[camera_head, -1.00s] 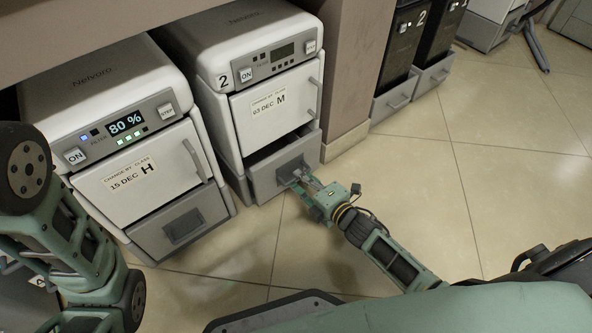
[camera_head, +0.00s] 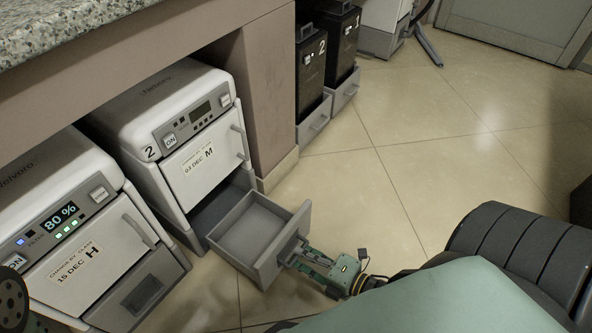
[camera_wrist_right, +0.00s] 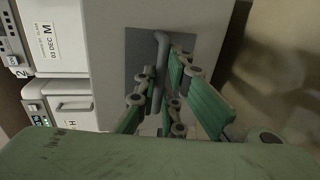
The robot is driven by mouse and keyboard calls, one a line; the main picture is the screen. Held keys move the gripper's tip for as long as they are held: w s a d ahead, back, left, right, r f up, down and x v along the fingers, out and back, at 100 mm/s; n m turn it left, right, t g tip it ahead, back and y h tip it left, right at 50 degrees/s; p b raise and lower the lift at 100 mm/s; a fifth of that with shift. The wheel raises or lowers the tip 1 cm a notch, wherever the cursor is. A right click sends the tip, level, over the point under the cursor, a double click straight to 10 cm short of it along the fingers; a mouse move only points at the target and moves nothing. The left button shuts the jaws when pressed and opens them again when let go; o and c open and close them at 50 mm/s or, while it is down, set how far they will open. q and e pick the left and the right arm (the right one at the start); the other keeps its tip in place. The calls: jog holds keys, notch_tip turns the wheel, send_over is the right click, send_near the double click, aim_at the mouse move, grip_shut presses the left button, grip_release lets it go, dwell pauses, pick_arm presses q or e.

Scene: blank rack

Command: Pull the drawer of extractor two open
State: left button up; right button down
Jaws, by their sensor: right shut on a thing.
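Extractor two (camera_head: 176,146) is the white unit marked "2" with a label reading "03 DEC M". Its grey lower drawer (camera_head: 251,226) stands well out from the body, and its inside looks empty. My right gripper (camera_head: 293,250) is at the drawer's front and shut on the drawer handle (camera_wrist_right: 161,72). In the right wrist view the green fingers (camera_wrist_right: 165,100) lie on both sides of the grey handle bar. My left gripper is not in view; only a piece of my left arm shows at the lower left edge.
Another extractor (camera_head: 75,235), showing 80 % and labelled H, stands to the left with its drawer shut. Dark units (camera_head: 322,62) with grey drawers stand beyond the pillar (camera_head: 262,90). A granite counter (camera_head: 60,25) overhangs above. The tiled floor (camera_head: 400,180) to the right is clear.

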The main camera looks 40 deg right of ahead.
jog(key=shift+r, duration=0.15)
jog(key=c, duration=1.9)
grip_release()
jog(key=v, duration=1.2)
